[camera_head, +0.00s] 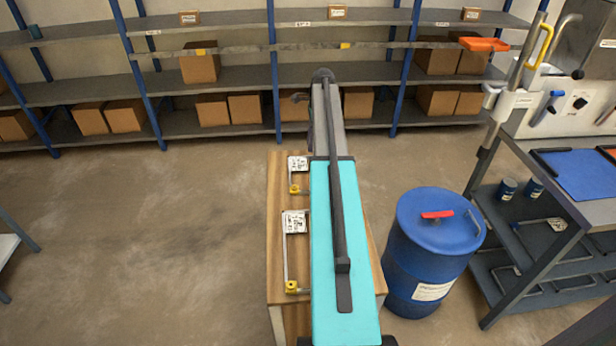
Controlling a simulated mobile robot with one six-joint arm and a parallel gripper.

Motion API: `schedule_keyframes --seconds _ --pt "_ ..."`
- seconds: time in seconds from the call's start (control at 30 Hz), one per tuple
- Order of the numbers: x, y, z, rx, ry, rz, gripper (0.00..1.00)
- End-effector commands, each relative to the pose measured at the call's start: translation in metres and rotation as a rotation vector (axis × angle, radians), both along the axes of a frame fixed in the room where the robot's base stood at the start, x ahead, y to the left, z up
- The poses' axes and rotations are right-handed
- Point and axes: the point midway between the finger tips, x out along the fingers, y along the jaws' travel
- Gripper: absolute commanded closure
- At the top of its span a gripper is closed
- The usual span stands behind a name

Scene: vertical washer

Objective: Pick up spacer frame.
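Two thin pale metal frames lie on a wooden table (275,200). The larger frame (286,258) is nearer, with a white printed tag at its far left corner and a yellow piece at its near left corner. The smaller frame (291,177) is farther back, with a similar tag and yellow piece. Which is the spacer frame I cannot tell. Their right sides are hidden behind a long turquoise and black part, which appears to be my own arm. I cannot make out my gripper or its fingers.
A blue drum (412,262) with a red handle stands right of the table. A dark workbench (540,185) with a blue mat (580,172) is farther right. Shelves (215,78) with cardboard boxes line the back wall. The floor left of the table is clear.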

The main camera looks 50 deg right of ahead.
Motion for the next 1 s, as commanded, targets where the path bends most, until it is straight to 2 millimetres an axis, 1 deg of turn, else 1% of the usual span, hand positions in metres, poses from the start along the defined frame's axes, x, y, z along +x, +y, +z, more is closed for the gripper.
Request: schedule_keyframes --seconds 0.27,0.47,0.6,0.73,0.83,1.0 --pt "0.001 0.001 -0.002 0.0 0.0 0.001 0.72" --pt "0.004 0.001 -0.017 0.001 0.001 0.001 0.72" --pt "0.006 0.002 -0.033 0.001 0.001 0.001 0.72" --pt "0.007 0.004 -0.046 0.001 0.001 0.002 0.72" --pt "0.008 0.005 -0.05 0.0 0.0 0.002 0.72" --pt "0.008 0.005 -0.052 0.0 0.0 0.002 0.72"
